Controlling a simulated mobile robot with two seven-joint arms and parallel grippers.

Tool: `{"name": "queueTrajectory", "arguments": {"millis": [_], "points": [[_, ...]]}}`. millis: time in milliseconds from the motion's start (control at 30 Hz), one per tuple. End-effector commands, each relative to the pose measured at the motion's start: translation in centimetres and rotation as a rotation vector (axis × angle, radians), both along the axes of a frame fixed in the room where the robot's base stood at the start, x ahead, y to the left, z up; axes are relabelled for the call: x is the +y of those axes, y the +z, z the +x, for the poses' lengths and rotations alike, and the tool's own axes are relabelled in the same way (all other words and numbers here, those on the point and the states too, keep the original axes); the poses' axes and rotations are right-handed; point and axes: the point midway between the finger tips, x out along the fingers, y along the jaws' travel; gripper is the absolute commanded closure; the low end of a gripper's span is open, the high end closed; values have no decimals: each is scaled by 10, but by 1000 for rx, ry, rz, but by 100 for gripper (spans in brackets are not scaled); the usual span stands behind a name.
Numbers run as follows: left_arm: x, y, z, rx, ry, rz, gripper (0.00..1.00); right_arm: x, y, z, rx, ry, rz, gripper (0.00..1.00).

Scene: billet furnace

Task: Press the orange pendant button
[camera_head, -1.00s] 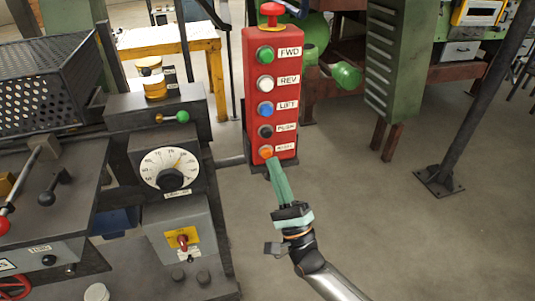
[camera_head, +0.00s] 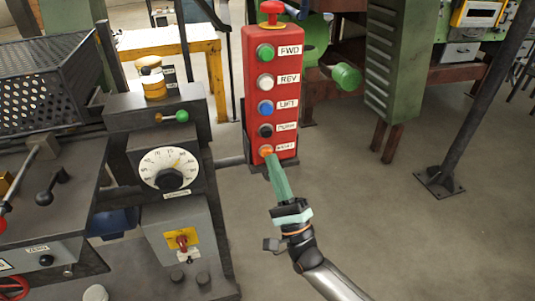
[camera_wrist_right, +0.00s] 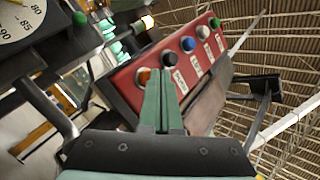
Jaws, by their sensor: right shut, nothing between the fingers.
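The red pendant box (camera_head: 287,95) hangs upright in the head view, with a column of labelled buttons and a red mushroom knob on top. The orange pendant button (camera_head: 265,150) is the lowest one. It also shows in the right wrist view (camera_wrist_right: 144,75), partly hidden behind the fingers. My right gripper (camera_head: 270,158) is shut and empty, its green fingertips at the lower edge of the orange button. I cannot tell whether they touch it. The shut fingers also show in the right wrist view (camera_wrist_right: 161,76). My left gripper is not in view.
Above the orange button are black (camera_head: 265,131), blue (camera_head: 266,108), white (camera_head: 265,82) and green (camera_head: 265,52) buttons. A machine with a round dial (camera_head: 168,169) stands to the left. A dark post (camera_head: 475,105) stands at the right, with open floor between.

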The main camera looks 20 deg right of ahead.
Motion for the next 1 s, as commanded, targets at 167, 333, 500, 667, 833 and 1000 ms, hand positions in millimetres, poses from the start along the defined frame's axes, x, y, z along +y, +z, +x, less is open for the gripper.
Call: {"name": "queueTrajectory", "arguments": {"millis": [167,333,500,667,833,1000], "points": [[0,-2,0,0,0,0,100,0,0,2,0,0,0,100],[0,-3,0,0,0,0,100,0,-1,4,0,0,0,100],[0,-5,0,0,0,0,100,0,-1,6,0,0,0,100],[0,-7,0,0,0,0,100,0,0,8,0,0,0,100],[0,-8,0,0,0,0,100,0,0,10,0,0,0,100],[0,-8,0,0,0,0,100,0,0,10,0,0,0,100]]}}
